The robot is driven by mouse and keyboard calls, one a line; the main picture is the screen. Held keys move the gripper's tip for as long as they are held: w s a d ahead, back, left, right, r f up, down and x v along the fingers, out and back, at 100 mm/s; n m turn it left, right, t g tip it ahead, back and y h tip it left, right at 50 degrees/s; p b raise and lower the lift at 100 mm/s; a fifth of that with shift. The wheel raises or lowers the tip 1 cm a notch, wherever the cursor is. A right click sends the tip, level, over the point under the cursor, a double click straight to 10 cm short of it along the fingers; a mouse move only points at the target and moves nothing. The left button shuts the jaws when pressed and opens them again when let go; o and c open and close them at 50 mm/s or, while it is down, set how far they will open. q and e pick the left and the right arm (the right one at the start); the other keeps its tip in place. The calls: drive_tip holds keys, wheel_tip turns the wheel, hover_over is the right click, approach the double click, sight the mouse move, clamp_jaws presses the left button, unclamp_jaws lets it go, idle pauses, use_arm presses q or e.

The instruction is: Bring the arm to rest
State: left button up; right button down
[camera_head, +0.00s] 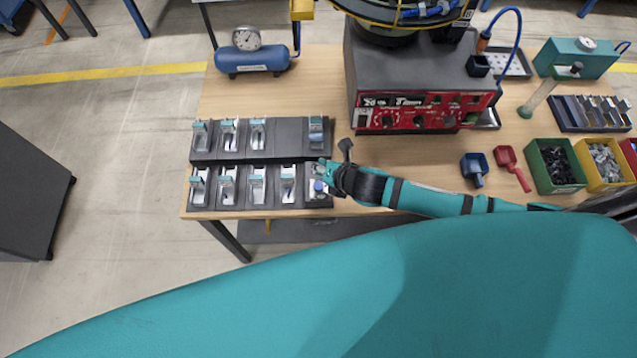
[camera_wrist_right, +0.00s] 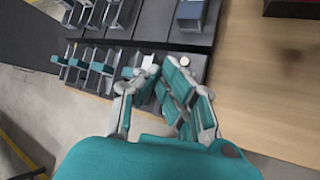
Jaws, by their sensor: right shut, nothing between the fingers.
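My right arm (camera_head: 425,197) reaches in from the right across the front of the wooden table. My right gripper (camera_head: 322,180) is over the right end of the front row of the dark fixture rack (camera_head: 262,155). In the right wrist view the gripper (camera_wrist_right: 163,70) is shut with nothing between its fingers, close above the rack's end. My left gripper is not in view.
A control box with a red panel (camera_head: 418,112) stands behind the arm. A blue tank with a gauge (camera_head: 252,60) is at the back left. Blue (camera_head: 474,167) and red (camera_head: 512,166) scoops and a green bin (camera_head: 556,163) stand right. Bare table (camera_wrist_right: 265,90) lies right of the gripper.

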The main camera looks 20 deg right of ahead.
idle(0.4)
drive_tip(key=s+a+r+m+g+h, duration=0.15)
drive_tip(key=s+r+m, duration=0.4)
drive_tip(key=m, duration=0.75)
drive_tip(key=s+d+r+m+g+h, duration=0.1)
drive_tip(key=s+d+m+g, duration=0.1)
drive_tip(key=s+d+m, duration=0.4)
drive_tip(key=s+d+r+m+g+h, duration=0.1)
drive_tip(key=s+d+r+m+g, duration=0.1)
drive_tip(key=s+m, duration=0.7)
wheel_tip(320, 180, down, 32)
drive_tip(key=b, duration=0.6)
drive_tip(key=s+d+f+g+b, duration=0.2)
drive_tip(key=s+f+b, duration=0.3)
drive_tip(key=s+f, duration=1.2)
wheel_tip(320, 180, down, 4)
drive_tip(key=shift+d+r+m, duration=0.1)
drive_tip(key=shift+d+m, duration=0.2)
drive_tip(key=shift+d, duration=0.2)
